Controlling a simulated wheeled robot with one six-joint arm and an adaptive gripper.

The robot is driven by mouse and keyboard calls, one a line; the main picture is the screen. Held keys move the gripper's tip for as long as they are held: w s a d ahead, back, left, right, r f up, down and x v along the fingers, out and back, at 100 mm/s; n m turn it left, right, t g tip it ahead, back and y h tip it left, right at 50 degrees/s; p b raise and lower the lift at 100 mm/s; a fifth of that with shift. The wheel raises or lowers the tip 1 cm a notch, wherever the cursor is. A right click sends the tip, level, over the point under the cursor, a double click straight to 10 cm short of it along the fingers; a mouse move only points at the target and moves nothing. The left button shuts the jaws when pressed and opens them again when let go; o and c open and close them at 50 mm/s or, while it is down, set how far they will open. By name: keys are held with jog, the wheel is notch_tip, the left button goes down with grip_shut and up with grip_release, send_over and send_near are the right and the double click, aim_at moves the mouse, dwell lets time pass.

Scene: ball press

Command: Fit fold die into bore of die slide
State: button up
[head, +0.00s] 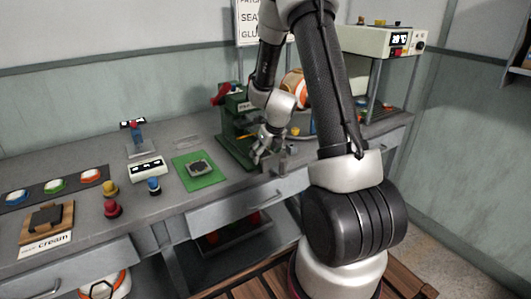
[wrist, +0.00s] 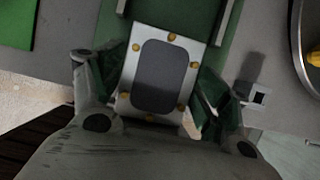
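The die slide is a pale metal plate with brass bolts (wrist: 126,99) at the front of a green press (head: 235,122). In its middle is a dark grey rounded rectangle (wrist: 163,75); I cannot tell whether this is the empty bore or a die seated in it. My gripper (head: 268,158) is low at the front of the press. In the wrist view its fingers (wrist: 160,95) are spread wide, one on each side of the plate; contact is unclear. No die shows clearly between them. A dark block (head: 200,167) lies on a green mat (head: 211,181); whether it is the fold die is unclear.
A small grey post (wrist: 258,96) stands right of the plate. Left on the bench (head: 170,208) are red, yellow and blue knobbed pieces, a white display box (head: 148,168) and a wooden board with a dark block (head: 46,218). A cream machine (head: 385,41) stands behind my arm.

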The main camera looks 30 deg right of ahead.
jog(key=shift+o, duration=1.2)
jog(key=v, duration=1.2)
